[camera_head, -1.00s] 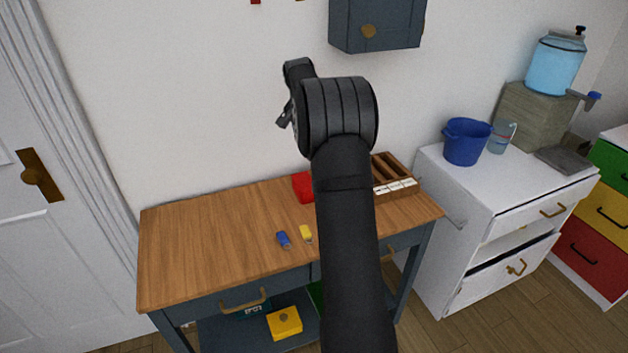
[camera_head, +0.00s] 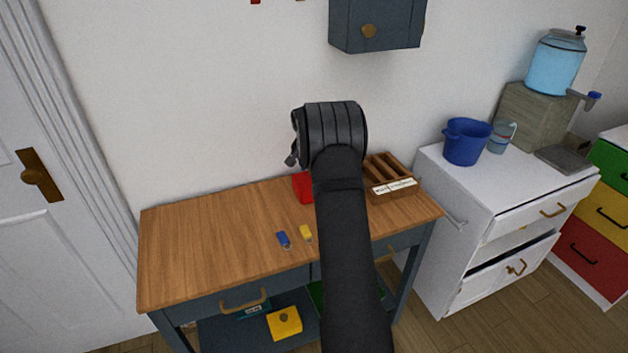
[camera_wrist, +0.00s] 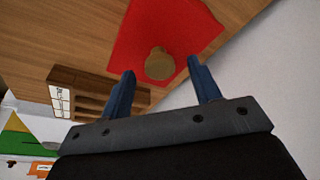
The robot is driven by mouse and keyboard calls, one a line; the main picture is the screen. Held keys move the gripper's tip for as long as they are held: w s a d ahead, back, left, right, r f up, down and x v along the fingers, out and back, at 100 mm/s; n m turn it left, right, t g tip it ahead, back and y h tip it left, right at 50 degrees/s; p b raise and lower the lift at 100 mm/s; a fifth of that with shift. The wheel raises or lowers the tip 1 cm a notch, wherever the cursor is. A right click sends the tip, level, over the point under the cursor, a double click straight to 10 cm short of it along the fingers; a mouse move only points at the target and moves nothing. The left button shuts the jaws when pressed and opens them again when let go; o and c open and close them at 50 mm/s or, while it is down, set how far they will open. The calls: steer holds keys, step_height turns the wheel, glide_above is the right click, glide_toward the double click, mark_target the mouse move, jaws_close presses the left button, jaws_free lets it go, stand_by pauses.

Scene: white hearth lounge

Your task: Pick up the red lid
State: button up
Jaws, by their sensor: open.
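The red lid (camera_wrist: 190,28) lies on the wooden table top with a round brass-coloured knob (camera_wrist: 159,64) on it. In the head view only part of the red lid (camera_head: 302,187) shows, at the table's back edge left of my arm. In the wrist view my gripper (camera_wrist: 163,82) is open. Its two blue fingers are apart, with the knob between and just beyond their tips. Nothing is held. In the head view my arm hides the fingers and part of the lid.
A wooden compartment box (camera_head: 395,180) stands right of the lid, close to my gripper. A blue tag (camera_head: 283,239) and a yellow tag (camera_head: 306,232) lie near the table's middle. The wall rises right behind the table (camera_head: 200,240). A cabinet (camera_head: 375,25) hangs above.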

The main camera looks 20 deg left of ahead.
steer(key=shift+w+f, duration=0.15)
steer(key=shift+f, duration=0.25)
jaws_close()
steer(key=shift+r, duration=0.1)
